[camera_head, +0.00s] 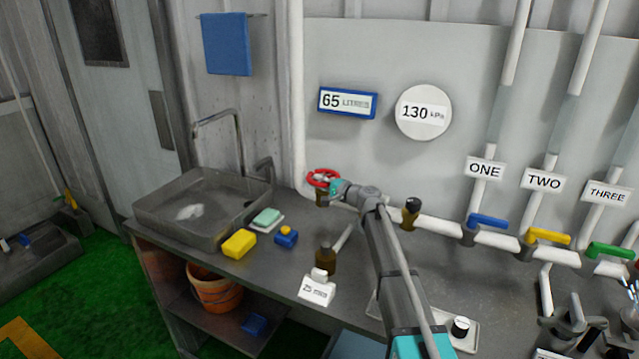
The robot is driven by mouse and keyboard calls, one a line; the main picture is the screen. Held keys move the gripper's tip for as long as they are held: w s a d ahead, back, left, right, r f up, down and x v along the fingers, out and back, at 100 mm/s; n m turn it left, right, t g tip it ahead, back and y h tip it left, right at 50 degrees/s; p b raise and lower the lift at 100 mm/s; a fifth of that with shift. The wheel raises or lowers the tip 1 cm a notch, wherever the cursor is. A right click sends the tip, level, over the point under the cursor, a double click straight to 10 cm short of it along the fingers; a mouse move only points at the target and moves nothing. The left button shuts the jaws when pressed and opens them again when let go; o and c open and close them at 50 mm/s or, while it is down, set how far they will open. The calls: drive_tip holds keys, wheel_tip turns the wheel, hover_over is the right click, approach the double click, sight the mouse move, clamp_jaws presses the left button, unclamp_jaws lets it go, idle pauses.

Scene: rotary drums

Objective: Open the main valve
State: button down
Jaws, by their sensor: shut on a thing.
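A red round handwheel (319,175) sits on a brass-brown valve body (321,198) at the left end of the white pipe, by the wall behind the counter. I take it for the main valve. My arm reaches up from the bottom right, and my gripper (333,186) is at the right side of the red wheel. The gripper is small in view and its fingers are shut on the wheel's rim. The exact finger contact is partly hidden by the gripper itself.
The white pipe carries a dark-topped brass fitting (411,211) and blue (487,220), yellow (548,236) and green (610,251) levers under signs ONE, TWO, THREE. A display (347,102) reads 65 litres, a gauge (423,113) 130 kPa.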

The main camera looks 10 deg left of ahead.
drive_tip(key=c, duration=0.6)
unclamp_jaws()
drive_tip(key=shift+o, duration=0.2)
drive_tip(key=v, duration=1.2)
